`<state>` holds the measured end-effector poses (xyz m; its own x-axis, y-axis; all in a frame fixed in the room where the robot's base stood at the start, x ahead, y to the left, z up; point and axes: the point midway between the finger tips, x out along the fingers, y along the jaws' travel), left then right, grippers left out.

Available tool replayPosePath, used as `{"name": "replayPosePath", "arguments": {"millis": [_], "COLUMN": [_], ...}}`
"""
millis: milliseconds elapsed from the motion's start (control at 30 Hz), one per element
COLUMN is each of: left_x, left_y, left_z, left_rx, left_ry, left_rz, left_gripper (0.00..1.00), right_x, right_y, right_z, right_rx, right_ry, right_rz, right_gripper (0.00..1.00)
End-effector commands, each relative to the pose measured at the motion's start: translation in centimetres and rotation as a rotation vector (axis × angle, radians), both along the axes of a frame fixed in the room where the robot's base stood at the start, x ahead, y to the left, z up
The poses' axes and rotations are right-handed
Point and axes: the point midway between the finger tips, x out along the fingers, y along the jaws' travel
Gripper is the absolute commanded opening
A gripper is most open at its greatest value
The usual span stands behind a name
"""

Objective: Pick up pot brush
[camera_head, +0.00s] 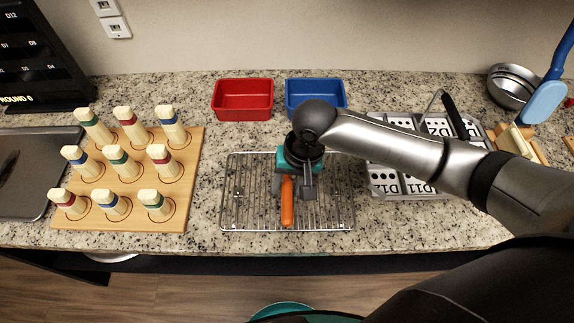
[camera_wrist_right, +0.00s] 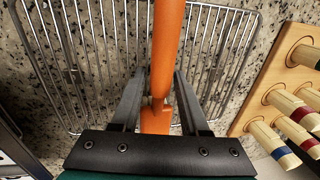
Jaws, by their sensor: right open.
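An orange handle (camera_head: 287,205), which I take to be the pot brush, lies over the wire rack (camera_head: 335,222); any bristle end is hidden or out of view. My right gripper (camera_head: 293,188) is above the rack with a finger on each side of the handle. In the right wrist view the orange handle (camera_wrist_right: 167,45) runs between the two open fingers (camera_wrist_right: 160,88), with gaps beside it. My left gripper is not in view.
A red bin (camera_head: 243,100) and a blue bin (camera_head: 330,88) stand behind the rack. A wooden board (camera_head: 190,190) with several pegs is at left. A grey labelled rack (camera_head: 385,190), metal bowls (camera_head: 510,88) and a blue utensil (camera_head: 545,102) are at right.

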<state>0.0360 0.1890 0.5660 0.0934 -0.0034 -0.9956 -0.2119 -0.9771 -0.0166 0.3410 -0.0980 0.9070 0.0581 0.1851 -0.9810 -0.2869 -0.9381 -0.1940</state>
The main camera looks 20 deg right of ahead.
Motion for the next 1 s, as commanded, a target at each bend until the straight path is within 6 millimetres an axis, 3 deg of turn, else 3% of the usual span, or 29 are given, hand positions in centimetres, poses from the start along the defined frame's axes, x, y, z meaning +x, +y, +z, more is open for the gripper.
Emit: {"name": "replayPosePath", "arguments": {"millis": [200,600,1000], "left_x": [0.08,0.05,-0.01], "left_y": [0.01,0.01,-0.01], "left_z": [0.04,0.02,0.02], "left_rx": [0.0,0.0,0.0], "left_ry": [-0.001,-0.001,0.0], "left_rz": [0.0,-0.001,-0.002], "left_gripper": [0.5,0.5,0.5], "right_x": [-0.01,-0.01,0.01], "right_y": [0.01,0.0,0.0], "right_z": [-0.03,-0.01,0.01], "right_rx": [0.0,0.0,0.0], "right_ry": [0.0,0.0,0.0], "right_rz": [0.0,-0.001,-0.001], "right_gripper": [0.45,0.0,0.0]}}
